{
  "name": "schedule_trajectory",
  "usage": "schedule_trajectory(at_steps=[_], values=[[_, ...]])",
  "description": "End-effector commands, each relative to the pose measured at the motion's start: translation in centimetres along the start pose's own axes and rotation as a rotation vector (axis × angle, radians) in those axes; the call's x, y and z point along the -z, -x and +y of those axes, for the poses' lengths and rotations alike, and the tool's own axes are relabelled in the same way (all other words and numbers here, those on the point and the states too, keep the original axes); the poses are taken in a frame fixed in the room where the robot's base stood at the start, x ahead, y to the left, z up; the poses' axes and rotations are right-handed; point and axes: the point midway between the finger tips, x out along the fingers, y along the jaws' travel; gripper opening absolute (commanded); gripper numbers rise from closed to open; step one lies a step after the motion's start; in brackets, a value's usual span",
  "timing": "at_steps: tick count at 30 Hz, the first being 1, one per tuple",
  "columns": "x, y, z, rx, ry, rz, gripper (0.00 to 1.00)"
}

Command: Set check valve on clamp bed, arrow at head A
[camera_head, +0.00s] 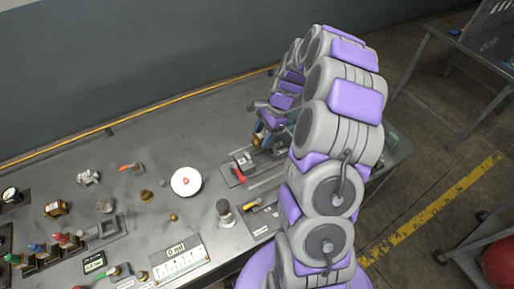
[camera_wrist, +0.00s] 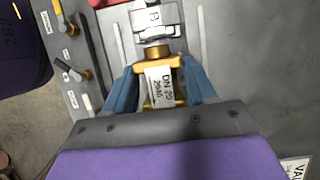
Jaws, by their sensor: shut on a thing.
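A brass check valve (camera_wrist: 180,67) with a white label reading "DN 20" sits between the blue fingers of my gripper (camera_wrist: 163,85), which is shut on it. A threaded brass end points toward a grey clamp head marked B (camera_wrist: 154,16), just beyond it. I cannot make out the arrow, and head A does not show clearly. In the head view my gripper (camera_head: 264,134) is low over the right part of the bench, beside the clamp bed (camera_head: 233,180) with its red handle (camera_head: 240,174). My arm partly hides this area. Whether the valve touches the bed is unclear.
Yellow- and black-handled levers (camera_wrist: 75,74) stand on a panel left of the clamp.

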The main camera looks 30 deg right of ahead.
Motion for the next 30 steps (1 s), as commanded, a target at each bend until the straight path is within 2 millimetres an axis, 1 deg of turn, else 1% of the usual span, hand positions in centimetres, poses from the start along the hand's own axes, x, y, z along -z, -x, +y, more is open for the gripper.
schedule_trajectory(at_steps=[4, 9, 14, 21, 30], values=[[0.7, -2.2, -0.1, -0.002, 0.0, 0.002, 0.01], [2.0, -4.9, -0.1, -0.005, 0.0, -0.003, 0.01], [2.6, -6.0, -0.1, -0.003, -0.001, -0.003, 0.01], [3.8, -8.7, -0.2, -0.002, 0.0, 0.0, 0.01], [3.9, -8.8, -0.2, -0.001, 0.0, 0.0, 0.01]])
